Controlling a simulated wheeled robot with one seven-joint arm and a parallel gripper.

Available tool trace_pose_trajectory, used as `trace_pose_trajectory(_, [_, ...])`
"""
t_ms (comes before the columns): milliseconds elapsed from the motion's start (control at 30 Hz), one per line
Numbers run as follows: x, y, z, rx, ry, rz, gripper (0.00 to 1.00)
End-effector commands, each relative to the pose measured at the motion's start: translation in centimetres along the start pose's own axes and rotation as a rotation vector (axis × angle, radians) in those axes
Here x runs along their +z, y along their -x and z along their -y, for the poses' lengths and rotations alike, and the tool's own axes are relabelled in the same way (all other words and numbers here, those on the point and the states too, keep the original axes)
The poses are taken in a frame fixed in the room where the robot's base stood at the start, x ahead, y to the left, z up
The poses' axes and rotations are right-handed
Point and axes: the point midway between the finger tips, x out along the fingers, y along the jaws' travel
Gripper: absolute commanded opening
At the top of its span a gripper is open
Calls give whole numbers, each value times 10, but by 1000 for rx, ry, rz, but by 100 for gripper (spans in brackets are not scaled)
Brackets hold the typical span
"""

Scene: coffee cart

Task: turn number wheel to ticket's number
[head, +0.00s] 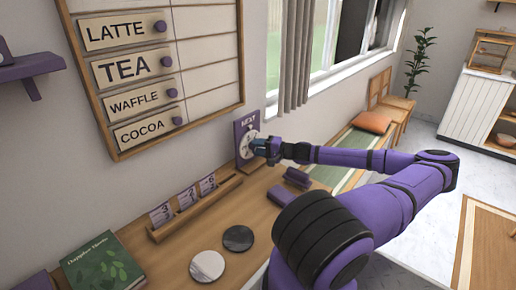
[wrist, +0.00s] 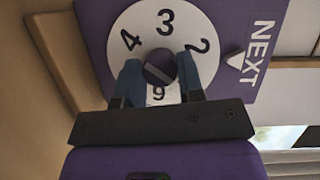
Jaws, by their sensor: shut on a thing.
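The number wheel (wrist: 165,22) is a white disc with black numbers on a purple NEXT board (wrist: 262,25). In the wrist view 4, 3 and 2 show, with a partly covered 6 or 9 between my fingers. A white pointer (wrist: 233,60) sits at the rim, closest to the 2. My gripper (wrist: 158,70) is shut on the dark centre knob (wrist: 157,73), one blue finger on each side. In the head view my gripper (head: 262,148) hides part of the wheel (head: 245,146). Tickets (head: 161,214), (head: 187,197) and (head: 207,184) appear to read 3, 2 and 6.
The tickets stand in a wooden rack (head: 195,212) on the counter. A green book (head: 100,263), a white disc (head: 207,266) and a dark disc (head: 238,238) lie in front. Purple blocks (head: 290,190) lie right of the rack. A menu board (head: 160,65) hangs above.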

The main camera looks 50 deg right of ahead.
Motion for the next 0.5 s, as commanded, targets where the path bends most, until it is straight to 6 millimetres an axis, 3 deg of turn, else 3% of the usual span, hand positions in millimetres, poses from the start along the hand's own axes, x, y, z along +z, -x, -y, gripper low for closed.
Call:
trace_pose_trajectory(400, [0,1,-2,0,-9,-1,11])
trace_pose_trajectory(433, [0,1,-2,0,-9,-1,37])
trace_pose_trajectory(500, [0,0,-2,-1,-9,-1,54])
